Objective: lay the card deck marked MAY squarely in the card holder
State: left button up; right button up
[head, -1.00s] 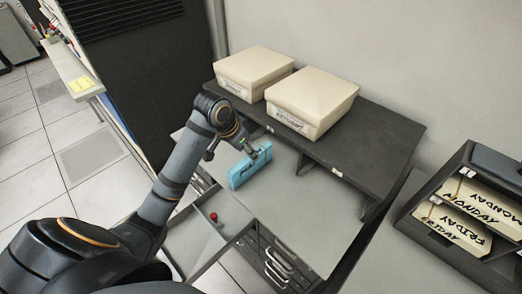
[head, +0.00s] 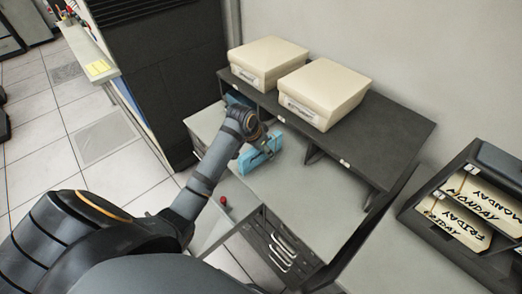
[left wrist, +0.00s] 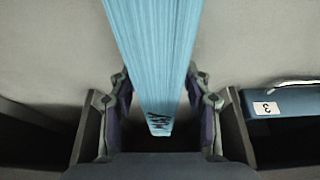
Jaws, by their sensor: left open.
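The light-blue card deck (head: 255,159) stands on edge on the grey desktop, below the dark shelf. In the left wrist view, the deck (left wrist: 152,50) runs down the middle, and dark MAY lettering shows at its near end. My left gripper (head: 268,141) is at the deck. In the left wrist view, its fingers (left wrist: 160,88) are open on both sides of the deck, with gaps between. I cannot make out the card holder for certain. My right gripper is not in view.
Two cream boxes (head: 268,62) (head: 323,92) stand on the dark shelf (head: 395,128). A darker blue item (left wrist: 285,103) labelled 3 lies right of the gripper in the wrist view. A rack (head: 462,158) holds day-marked cards at right.

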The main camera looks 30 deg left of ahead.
pick_arm(q)
jog(key=shift+w+f, duration=0.1)
jog(key=shift+f, duration=0.1)
jog(key=c, duration=0.5)
grip_shut()
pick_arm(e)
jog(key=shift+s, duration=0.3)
pick_arm(q)
jog(key=shift+r, duration=0.1)
